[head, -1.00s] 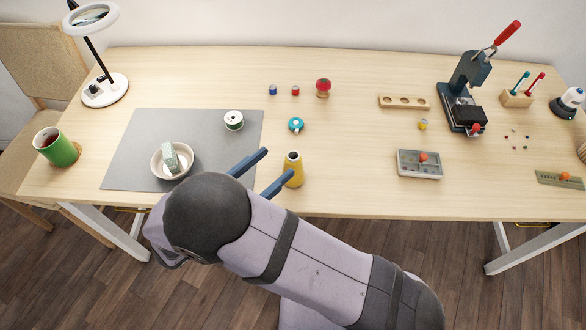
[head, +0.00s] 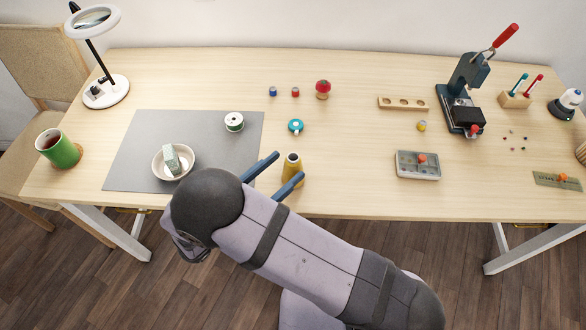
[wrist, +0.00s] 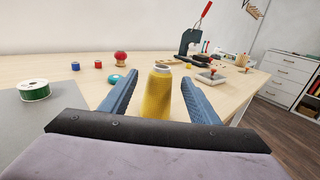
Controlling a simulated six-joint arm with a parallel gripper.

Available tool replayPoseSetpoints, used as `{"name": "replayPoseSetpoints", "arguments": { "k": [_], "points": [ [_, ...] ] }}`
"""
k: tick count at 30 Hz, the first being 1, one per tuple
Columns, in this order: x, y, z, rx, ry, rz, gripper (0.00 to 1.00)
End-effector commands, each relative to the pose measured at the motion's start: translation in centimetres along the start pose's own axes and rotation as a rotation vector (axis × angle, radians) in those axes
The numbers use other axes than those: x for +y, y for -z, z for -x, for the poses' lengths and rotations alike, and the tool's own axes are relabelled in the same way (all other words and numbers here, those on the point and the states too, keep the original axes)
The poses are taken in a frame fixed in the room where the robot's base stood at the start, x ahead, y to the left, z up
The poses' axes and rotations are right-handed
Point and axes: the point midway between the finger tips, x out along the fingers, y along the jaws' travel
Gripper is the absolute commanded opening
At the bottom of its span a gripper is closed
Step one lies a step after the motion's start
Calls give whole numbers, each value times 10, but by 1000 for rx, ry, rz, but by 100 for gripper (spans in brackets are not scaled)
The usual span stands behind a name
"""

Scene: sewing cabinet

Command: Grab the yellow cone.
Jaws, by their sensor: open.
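The yellow cone (head: 292,166) of thread stands upright on the table near its front edge. In the wrist view the cone (wrist: 158,95) shows between the two blue fingers. My gripper (head: 276,174) is open, with one finger on the cone's left side and the other in front of it to the right in the head view. In the wrist view my gripper (wrist: 160,98) has a gap on each side of the cone, wider on the right. The cone's lower part is partly hidden by the near finger in the head view.
A teal round item (head: 296,126) lies behind the cone. A white-and-green spool (head: 234,122) stands on the grey mat (head: 130,150), with a bowl (head: 160,170) on it too. A grey tray (head: 418,172) is to the right; the table between is clear.

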Motion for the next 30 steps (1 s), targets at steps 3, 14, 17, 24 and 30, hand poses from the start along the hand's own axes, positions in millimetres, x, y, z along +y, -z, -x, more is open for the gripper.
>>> {"name": "replayPoseSetpoints", "arguments": {
  "k": [3, 14, 17, 24, 30],
  "points": [
    [-2, -1, -17, 0, 4, 1, 56],
    [-1, 2, -40, 1, -1, 0, 56],
    [-1, 2, -40, 1, -1, 0, 56],
    [-1, 2, -40, 1, 0, 0, 11],
    [-1, 1, -40, 0, 0, -1, 11]
  ]
}}
